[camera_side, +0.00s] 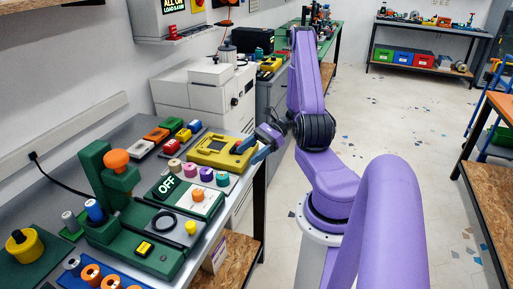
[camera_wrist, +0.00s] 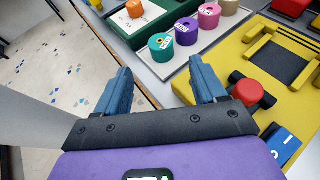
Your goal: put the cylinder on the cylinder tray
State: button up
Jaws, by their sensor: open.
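Several short cylinders stand in a row on a pale grey tray (camera_wrist: 217,38): teal (camera_wrist: 161,46), purple (camera_wrist: 186,31), pink (camera_wrist: 209,15) and tan (camera_wrist: 229,6). The side view shows the same row, with teal (camera_side: 222,179) nearest the bench edge. A blue cylinder (camera_side: 95,210) is on the green machine, and a grey one (camera_side: 70,222) stands left of it. I cannot tell which cylinder the task means. My gripper (camera_side: 250,153) is open and empty at the bench edge beside the yellow device. In the wrist view its blue fingers (camera_wrist: 161,72) are apart, with the teal cylinder ahead of them.
The yellow device (camera_side: 215,152) with a red knob (camera_wrist: 248,90) is close to my gripper. The tall green machine (camera_side: 98,175) is further left. Open floor lies right of the bench.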

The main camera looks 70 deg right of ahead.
jog(key=s+a+r+n+g+h, duration=0.1)
jog(key=a+r+n+g+h, duration=0.25)
jog(key=a+n+g, duration=0.4)
jog(key=s+a+r+n+g+h, duration=0.15)
jog(key=a+r+n+g, duration=0.3)
jog(key=a+n, duration=0.55)
jog(key=s+a+r+n+t+h, duration=0.4)
jog(key=s+a+n, duration=0.5)
jog(key=n, duration=1.1)
jog(key=shift+s+a+r+t+h, duration=0.3)
jog(key=shift+a+r+h, duration=0.1)
jog(key=shift+r+h, duration=0.5)
